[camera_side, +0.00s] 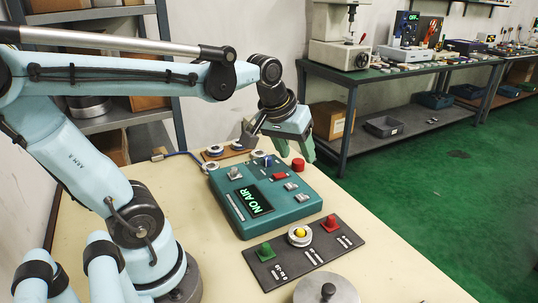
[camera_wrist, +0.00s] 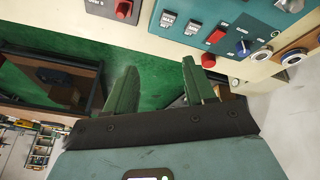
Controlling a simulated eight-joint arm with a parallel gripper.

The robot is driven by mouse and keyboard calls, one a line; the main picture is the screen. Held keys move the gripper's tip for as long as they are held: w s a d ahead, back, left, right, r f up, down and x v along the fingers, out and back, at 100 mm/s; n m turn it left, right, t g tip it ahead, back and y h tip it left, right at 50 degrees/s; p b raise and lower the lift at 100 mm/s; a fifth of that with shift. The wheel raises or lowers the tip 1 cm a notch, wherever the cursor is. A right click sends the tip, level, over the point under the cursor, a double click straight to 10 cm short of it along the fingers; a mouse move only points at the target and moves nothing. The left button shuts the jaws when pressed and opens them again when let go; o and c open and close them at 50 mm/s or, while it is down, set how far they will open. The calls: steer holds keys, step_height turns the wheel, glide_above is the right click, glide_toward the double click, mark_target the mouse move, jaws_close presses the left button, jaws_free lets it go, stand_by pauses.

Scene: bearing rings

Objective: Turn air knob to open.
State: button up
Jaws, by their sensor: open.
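A teal control box (camera_side: 232,215) stands on the cream table, with a green display (camera_side: 250,201) reading "NO AIR". A small blue knob (camera_side: 268,160) sits near its back edge; it also shows in the wrist view (camera_wrist: 243,47). A grey knob (camera_side: 234,173) stands at the box's left. My gripper (camera_side: 297,151) is open and empty, above and behind the box's back right corner. In the wrist view its green fingers (camera_wrist: 160,72) are apart, to the left of the blue knob and not touching it.
A red button (camera_side: 298,165) is close below my gripper. White-and-dark rings (camera_side: 215,150) lie behind the box, beside a blue hose (camera_side: 185,154). A dark panel (camera_side: 305,249) with green, yellow and red parts lies in front. A round metal lid (camera_side: 326,291) is nearest.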

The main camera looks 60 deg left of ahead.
steer(key=w+a+r+n+g, duration=0.1)
steer(key=w+a+n+g, duration=0.25)
steer(key=a+n, duration=0.5)
steer(key=n+g+h, duration=0.1)
steer(key=n+g, duration=0.1)
steer(key=n, duration=0.4)
glide_toward(267, 157)
step_height(267, 157, down, 9)
steer(key=shift+s+r, duration=0.1)
steer(key=shift+c, duration=0.3)
jaws_close()
